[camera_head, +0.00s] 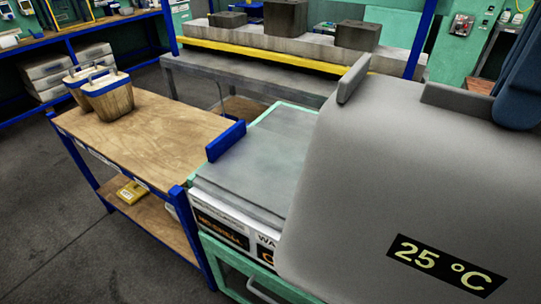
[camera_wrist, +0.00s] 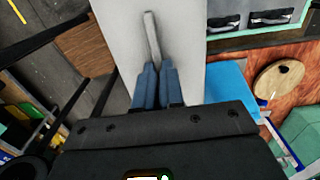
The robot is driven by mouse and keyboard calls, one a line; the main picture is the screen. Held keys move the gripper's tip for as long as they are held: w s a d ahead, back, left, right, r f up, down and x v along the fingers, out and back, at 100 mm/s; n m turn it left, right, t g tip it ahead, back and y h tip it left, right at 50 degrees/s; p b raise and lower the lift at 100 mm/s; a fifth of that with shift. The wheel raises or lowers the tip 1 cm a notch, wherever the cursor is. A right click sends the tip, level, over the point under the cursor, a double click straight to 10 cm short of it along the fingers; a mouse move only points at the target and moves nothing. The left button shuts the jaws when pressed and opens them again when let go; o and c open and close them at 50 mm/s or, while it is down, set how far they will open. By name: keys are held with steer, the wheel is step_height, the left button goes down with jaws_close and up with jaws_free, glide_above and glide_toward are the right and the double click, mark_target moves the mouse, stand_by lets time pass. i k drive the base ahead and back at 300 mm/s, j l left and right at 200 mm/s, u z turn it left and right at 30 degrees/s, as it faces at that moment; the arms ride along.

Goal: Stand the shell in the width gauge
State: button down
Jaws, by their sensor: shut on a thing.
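The shell (camera_head: 370,185) is a large light-grey moulded piece with raised ribs and a "25 °C" marking, filling the right of the head view. In the wrist view its grey panel (camera_wrist: 183,35) and one narrow rib (camera_wrist: 152,38) lie beyond my gripper (camera_wrist: 157,85). The blue fingers are close together, shut on the shell at that rib. What looks like the width gauge is a grey plate (camera_head: 262,160) with an upright blue block (camera_head: 226,141) at its left, on a green stand. The shell hides the gauge's right part. I cannot tell whether they touch.
A wooden-topped bench (camera_head: 150,130) with blue legs stands left of the gauge, carrying two wooden baskets (camera_head: 108,95). A yellow box (camera_head: 132,192) lies on its lower shelf. A long grey press bed (camera_head: 290,50) with dark blocks stands behind. The floor at the left is clear.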

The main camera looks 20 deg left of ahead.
mark_target(292, 174)
steer(key=i+j, duration=0.1)
steer(key=j, duration=0.2)
steer(key=i+j, duration=0.1)
steer(key=j, duration=0.25)
steer(key=i+j, duration=0.1)
steer(key=j, duration=0.2)
steer(key=i+j, duration=0.1)
steer(key=i, duration=0.5)
